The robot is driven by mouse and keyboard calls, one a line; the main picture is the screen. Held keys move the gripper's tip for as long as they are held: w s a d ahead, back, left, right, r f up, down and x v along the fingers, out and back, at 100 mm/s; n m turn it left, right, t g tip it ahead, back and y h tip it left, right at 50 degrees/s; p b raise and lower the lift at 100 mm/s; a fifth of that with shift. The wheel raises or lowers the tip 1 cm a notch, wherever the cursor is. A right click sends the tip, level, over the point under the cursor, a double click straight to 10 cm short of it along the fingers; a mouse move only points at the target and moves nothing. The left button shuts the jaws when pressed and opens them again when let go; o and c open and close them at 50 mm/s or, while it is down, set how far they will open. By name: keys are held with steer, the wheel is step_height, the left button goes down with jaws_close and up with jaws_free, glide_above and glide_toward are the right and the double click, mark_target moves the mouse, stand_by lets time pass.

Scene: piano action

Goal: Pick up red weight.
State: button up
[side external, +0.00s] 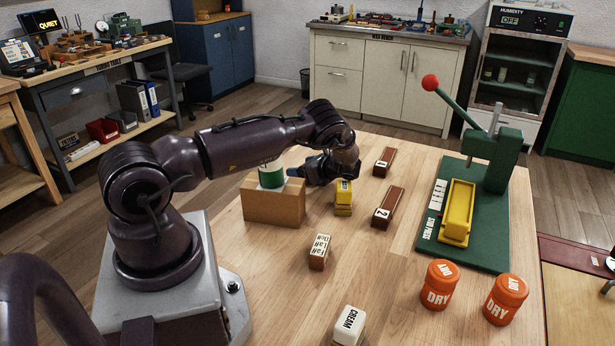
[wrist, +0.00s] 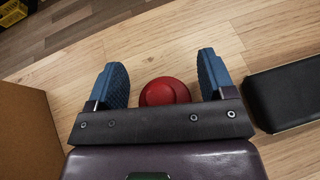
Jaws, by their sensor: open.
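The red weight (wrist: 165,92) is a round red piece on the wooden table, seen in the wrist view between my fingers. My gripper (wrist: 161,63) is open, with one blue finger on each side of the weight and a gap on both sides. The gripper body partly covers the weight's near edge. In the side external view my gripper (side external: 305,170) is low over the table, behind the cardboard box, and the red weight is hidden there.
A yellow block (side external: 343,203) and brown blocks marked 4 (side external: 384,162) and 2 (side external: 387,208) are nearby. A green press (side external: 475,215) and orange DRY jars (side external: 440,285) stand right.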

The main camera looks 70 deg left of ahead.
jaws_close()
stand_by(0.3)
